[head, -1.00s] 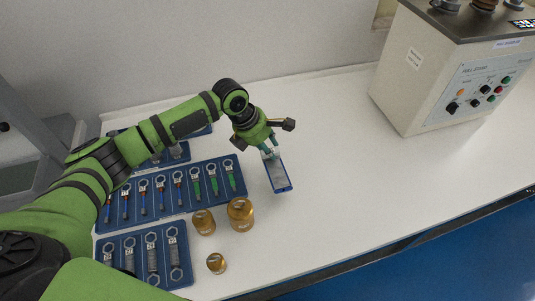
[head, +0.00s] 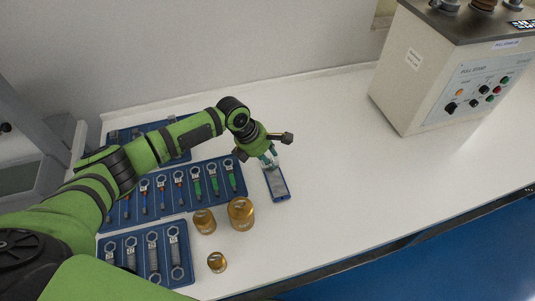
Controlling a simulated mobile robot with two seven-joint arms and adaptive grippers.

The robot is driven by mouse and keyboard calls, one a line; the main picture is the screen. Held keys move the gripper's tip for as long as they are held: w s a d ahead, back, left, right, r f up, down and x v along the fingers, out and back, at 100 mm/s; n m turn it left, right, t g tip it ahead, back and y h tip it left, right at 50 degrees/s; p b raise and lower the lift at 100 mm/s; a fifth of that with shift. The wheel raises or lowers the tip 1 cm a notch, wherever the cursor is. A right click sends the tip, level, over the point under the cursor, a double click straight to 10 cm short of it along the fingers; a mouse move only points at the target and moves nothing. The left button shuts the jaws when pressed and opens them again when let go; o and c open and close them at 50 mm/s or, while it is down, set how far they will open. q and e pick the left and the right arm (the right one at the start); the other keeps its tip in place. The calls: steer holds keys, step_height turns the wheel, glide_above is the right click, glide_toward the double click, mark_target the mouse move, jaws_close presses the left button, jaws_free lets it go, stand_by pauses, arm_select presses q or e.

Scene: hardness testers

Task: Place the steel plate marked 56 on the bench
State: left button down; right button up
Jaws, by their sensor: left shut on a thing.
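My left gripper (head: 269,159) points down at the far end of a small blue tray (head: 284,198) on the white bench (head: 340,180). A grey metal plate (head: 276,182) shows in the tray, just below the fingertips. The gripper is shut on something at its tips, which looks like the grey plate. Any marking on the plate is too small to read. Whether the plate is clear of the tray cannot be told. My right gripper is not in view.
Brass-coloured cylinders (head: 240,213) stand left of the small tray. Blue trays of wrenches and tools (head: 205,205) lie further left. A control-panel machine (head: 440,75) stands at the back right. The bench between is clear.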

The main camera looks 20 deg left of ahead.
arm_select(q)
steer(key=c, duration=0.9)
jaws_free()
steer(key=shift+r+b, duration=0.35)
steer(key=shift+r, duration=0.15)
steer(key=v, duration=1.2)
steer(key=shift+r, duration=0.2)
steer(key=shift+d+f, duration=0.1)
steer(key=shift+d, duration=0.05)
